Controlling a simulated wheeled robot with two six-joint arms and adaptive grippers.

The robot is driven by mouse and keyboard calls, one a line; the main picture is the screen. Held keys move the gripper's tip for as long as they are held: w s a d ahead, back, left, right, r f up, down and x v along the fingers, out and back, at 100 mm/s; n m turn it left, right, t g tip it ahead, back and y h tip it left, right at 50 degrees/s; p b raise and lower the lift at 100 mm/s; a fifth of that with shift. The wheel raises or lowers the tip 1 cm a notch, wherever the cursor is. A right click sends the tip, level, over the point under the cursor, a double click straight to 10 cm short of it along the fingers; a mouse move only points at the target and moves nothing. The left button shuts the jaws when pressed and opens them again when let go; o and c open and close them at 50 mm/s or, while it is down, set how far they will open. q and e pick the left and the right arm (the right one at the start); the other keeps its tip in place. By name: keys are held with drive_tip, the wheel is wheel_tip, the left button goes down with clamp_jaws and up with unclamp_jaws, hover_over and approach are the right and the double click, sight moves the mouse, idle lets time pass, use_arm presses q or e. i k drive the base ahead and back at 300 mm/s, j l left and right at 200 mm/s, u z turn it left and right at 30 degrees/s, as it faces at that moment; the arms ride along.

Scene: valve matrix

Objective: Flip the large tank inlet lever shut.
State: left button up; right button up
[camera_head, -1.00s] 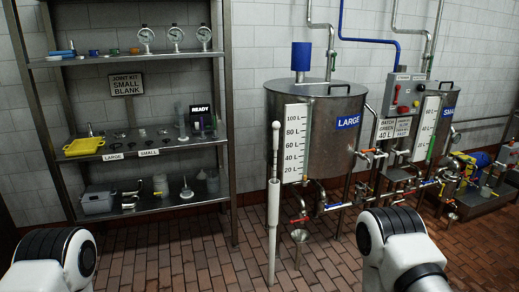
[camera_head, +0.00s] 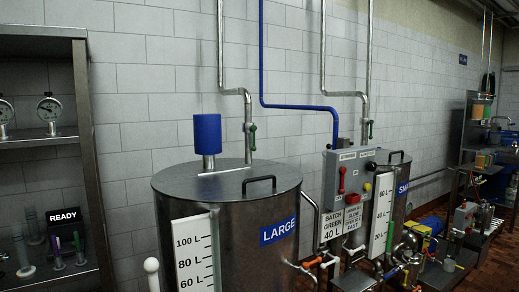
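The large tank (camera_head: 230,225) is a steel cylinder with a blue LARGE sign (camera_head: 277,231) and a white litre scale (camera_head: 195,255). A grey pipe (camera_head: 248,110) comes down to its lid, with a green inlet lever (camera_head: 253,137) on it. The lever looks upright, along the pipe. A similar green lever (camera_head: 371,129) sits on the pipe above the small tank (camera_head: 398,195). Neither of my grippers is in view, and nothing touches the large tank lever.
A blue cylinder (camera_head: 207,134) and a black handle (camera_head: 259,184) are on the large tank's lid. A metal shelf (camera_head: 92,150) with gauges is at the left. A blue pipe (camera_head: 290,106) runs along the wall.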

sight(254, 141)
drive_tip(key=i+l, duration=0.2)
drive_tip(key=l, duration=0.15)
drive_tip(key=i+l, duration=0.2)
drive_tip(key=l, duration=0.2)
drive_tip(key=i+l, duration=0.15)
drive_tip(key=l, duration=0.2)
drive_tip(key=i+l, duration=0.2)
drive_tip(key=l, duration=0.15)
drive_tip(key=i+l+z, duration=0.1)
drive_tip(key=l, duration=0.3)
drive_tip(key=i, duration=0.1)
